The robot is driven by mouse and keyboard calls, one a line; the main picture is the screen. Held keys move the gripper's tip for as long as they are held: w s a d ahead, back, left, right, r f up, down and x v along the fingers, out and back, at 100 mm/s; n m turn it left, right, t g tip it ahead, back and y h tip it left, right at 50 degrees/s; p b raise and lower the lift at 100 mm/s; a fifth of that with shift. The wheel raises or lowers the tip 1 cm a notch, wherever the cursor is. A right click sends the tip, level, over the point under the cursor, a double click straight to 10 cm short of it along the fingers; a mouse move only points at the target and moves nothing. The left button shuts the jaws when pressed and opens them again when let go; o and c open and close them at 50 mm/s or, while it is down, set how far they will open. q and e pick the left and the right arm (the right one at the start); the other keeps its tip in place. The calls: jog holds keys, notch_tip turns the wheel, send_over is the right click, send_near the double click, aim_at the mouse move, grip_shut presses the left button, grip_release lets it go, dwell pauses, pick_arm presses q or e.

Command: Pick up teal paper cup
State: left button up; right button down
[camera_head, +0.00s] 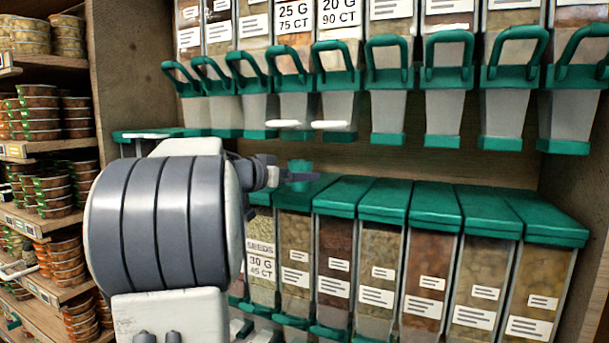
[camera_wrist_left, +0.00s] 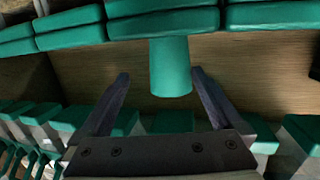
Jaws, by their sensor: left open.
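The teal paper cup (camera_head: 299,166) stands on the teal bin lids in the head view, its lower part covered by my left gripper (camera_head: 297,177). In the left wrist view the cup (camera_wrist_left: 171,66) adjoins the lids at the top of the picture. It shows between the two dark fingertips of my left gripper (camera_wrist_left: 160,73), which is open, with a gap on each side of the cup. I cannot tell how deep the cup sits between the fingers. My right gripper is in neither view.
Teal-lidded bins (camera_head: 384,200) stand in a row under the cup. Dispensers with teal handles (camera_head: 388,58) hang above. Between them is a gap backed by a wooden panel (camera_head: 470,165). Shelves with stacked tins (camera_head: 40,115) are at the left.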

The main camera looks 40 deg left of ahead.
aim_at(297, 189)
pick_arm(q)
jog(key=shift+w+a+f, duration=0.2)
jog(key=shift+w+a, duration=0.55)
jog(key=shift+w, duration=0.25)
jog(key=shift+w+p, duration=0.4)
jog(key=shift+p, duration=0.05)
jog(key=w, duration=0.2)
jog(key=w+p, duration=0.1)
jog(key=w, duration=0.1)
jog(key=shift+a+f, duration=0.15)
jog(key=shift+f, duration=0.2)
jog(key=c, duration=1.4)
jog(key=shift+r, duration=0.1)
